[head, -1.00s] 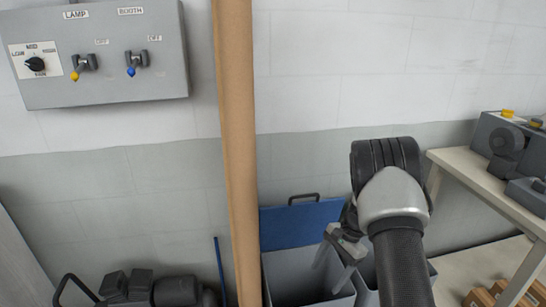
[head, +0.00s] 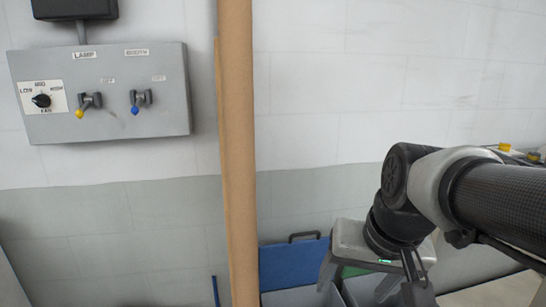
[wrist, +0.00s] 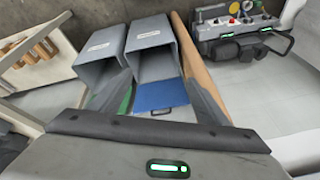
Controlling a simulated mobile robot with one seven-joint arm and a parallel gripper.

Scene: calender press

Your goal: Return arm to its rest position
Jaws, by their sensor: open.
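My gripper (head: 370,290) hangs at the lower right of the head view, below the black wrist joint. Its two fingers are spread apart and point down, with nothing seen between them. My arm comes in from the right edge, with a bent joint above the gripper. The grey gripper body fills the bottom of the wrist view, with a green light lit on it. In the head view the gripper is in front of the grey bins (head: 290,298) and partly hides them.
A brown post (head: 238,150) stands left of my arm. A grey switch panel (head: 110,118) hangs on the wall further left. A blue panel with a handle (wrist: 160,96) lies by two labelled grey bins (wrist: 148,45). A table with rollers (wrist: 22,52) is at the left of the wrist view.

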